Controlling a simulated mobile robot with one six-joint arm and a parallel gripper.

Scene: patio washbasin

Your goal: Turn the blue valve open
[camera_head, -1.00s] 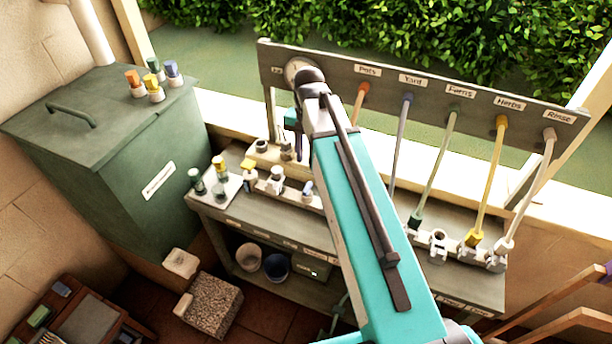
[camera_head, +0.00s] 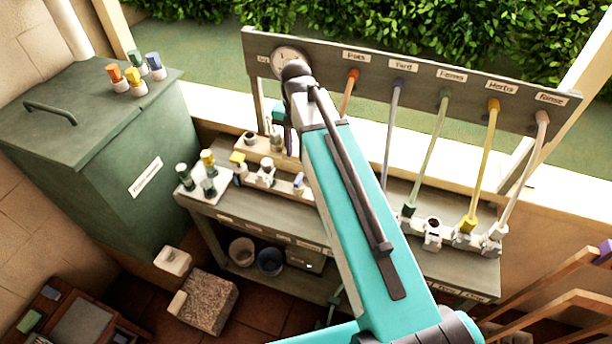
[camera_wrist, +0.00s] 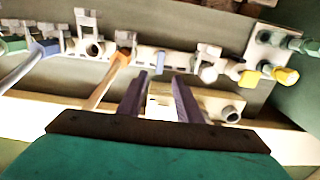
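The blue valve (camera_head: 298,184) is a small blue lever on the pale pipe fittings along the bench, just left of my arm in the head view. It also shows in the wrist view (camera_wrist: 160,62), ahead of and between the lines of my two fingers. My gripper (camera_wrist: 158,88) is open, with two dark purple fingers apart and nothing clearly held between them. In the head view my gripper (camera_head: 278,130) is partly hidden behind my arm, above the back of the bench. I cannot tell the exact gap between fingertips and valve.
A yellow valve (camera_head: 237,158) and a white fitting (camera_head: 267,172) sit left of the blue one. Hoses hang from a labelled board (camera_head: 420,85) with a gauge (camera_head: 288,60). A green bin (camera_head: 110,130) stands left. An orange hose (camera_wrist: 108,80) runs close to my fingers.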

